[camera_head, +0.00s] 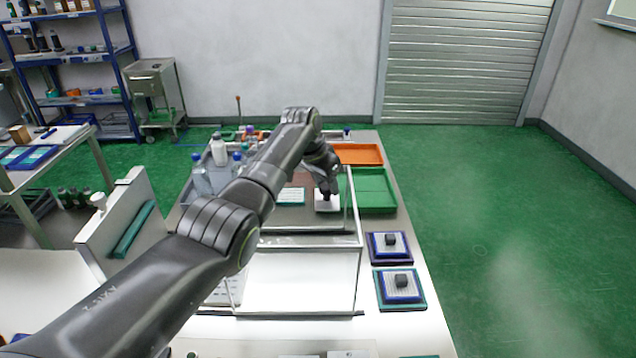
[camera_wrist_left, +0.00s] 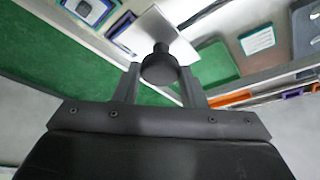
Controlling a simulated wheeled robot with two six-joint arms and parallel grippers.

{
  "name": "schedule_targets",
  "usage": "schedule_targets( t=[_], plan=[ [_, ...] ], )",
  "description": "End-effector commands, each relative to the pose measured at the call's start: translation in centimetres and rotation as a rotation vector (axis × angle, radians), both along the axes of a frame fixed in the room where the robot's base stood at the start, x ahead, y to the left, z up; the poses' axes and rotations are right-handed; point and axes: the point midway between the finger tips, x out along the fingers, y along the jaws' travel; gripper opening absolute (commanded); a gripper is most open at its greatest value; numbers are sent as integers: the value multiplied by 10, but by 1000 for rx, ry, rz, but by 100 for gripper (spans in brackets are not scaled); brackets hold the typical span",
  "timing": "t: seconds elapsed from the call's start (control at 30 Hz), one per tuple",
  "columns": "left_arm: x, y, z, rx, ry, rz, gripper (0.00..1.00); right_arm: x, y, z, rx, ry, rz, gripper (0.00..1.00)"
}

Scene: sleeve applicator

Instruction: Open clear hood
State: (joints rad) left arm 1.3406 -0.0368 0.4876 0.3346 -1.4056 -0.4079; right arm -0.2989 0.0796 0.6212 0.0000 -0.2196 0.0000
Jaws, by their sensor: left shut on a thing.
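The clear hood (camera_head: 300,278) stands on the long table, with see-through panels and thin pale edges. My left arm crosses in front of it and hides its left part. My left gripper (camera_head: 327,194) is at the far part of the hood, above a small white plate (camera_head: 327,207). In the left wrist view my left gripper (camera_wrist_left: 160,82) is shut on a round black knob (camera_wrist_left: 160,66), with a finger on each side. The white plate (camera_wrist_left: 150,32) shows just beyond the knob. I cannot tell how far the hood is open. My right gripper is not in view.
A green tray (camera_head: 374,190) and an orange tray (camera_head: 358,153) lie at the far right of the table. Two blue-edged pads with dark knobs (camera_head: 390,240) (camera_head: 402,283) lie right of the hood. Bottles (camera_head: 219,152) stand at the far left. The floor to the right is clear.

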Motion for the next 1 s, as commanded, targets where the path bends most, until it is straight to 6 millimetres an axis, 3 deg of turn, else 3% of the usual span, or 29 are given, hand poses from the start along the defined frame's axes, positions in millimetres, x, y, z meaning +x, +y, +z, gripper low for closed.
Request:
schedule_targets(
  t=[0.27, 0.3, 0.47, 0.77, 1.0],
  plan=[
    [1, -1, 3, -2, -8, 2, 0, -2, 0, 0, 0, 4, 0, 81],
    [2, -1, 3, -3, -8, 2, 39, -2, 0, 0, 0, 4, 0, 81],
    [1, 0, 2, -2, -6, 1, 59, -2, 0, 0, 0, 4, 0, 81],
    [1, 0, 2, -1, -3, 2, 59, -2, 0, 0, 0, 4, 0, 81],
    [-3, 4, 15, -2, -6, 1, 59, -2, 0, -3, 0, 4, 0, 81]
  ],
)
